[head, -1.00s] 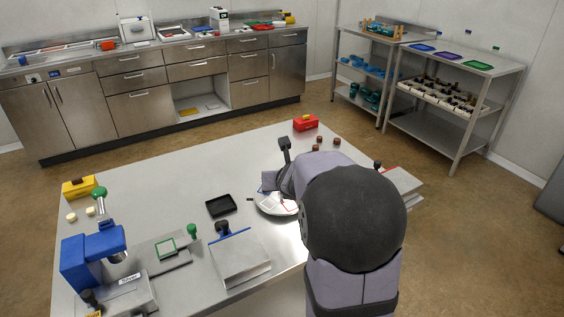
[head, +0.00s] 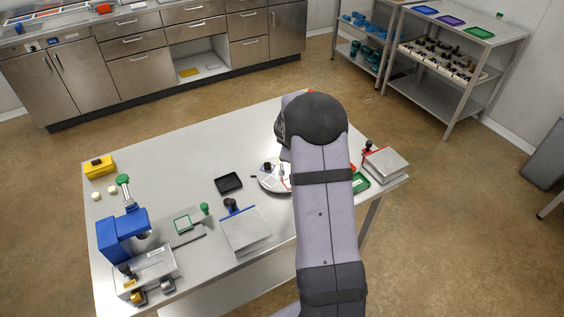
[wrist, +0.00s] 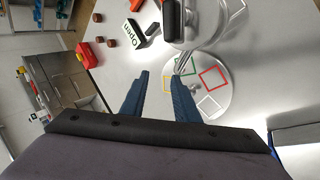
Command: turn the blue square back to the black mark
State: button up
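A round pale plate (head: 268,187) lies on the steel table, partly behind my arm in the head view. In the wrist view the plate (wrist: 222,105) carries red, green, yellow and white square outlines. A small bluish patch (head: 267,177) shows on it in the head view, too small to be sure it is the blue square; no blue square is clear in the wrist view. A short dark mark (head: 253,177) sits just left of the plate. My gripper (wrist: 160,80) is open, its two blue-grey fingers apart and empty, pointing towards the plate. My arm hides it in the head view.
A metal body with a black handle (wrist: 172,18) stands beside the plate, near a green "Open" sign (wrist: 132,33). A black tray (head: 229,183), a blue-edged steel box (head: 245,232) and a blue press (head: 122,235) stand to the left.

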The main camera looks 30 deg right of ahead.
jog(key=m, duration=0.5)
jog(key=m+g+y, duration=0.1)
jog(key=m+y, duration=0.2)
jog(key=m, duration=0.5)
send_near(282, 166)
jog(key=shift+f, duration=0.25)
jog(key=shift+w, duration=0.1)
jog(key=shift+p+x, duration=1.3)
jog(key=shift+x, duration=2.3)
grip_shut()
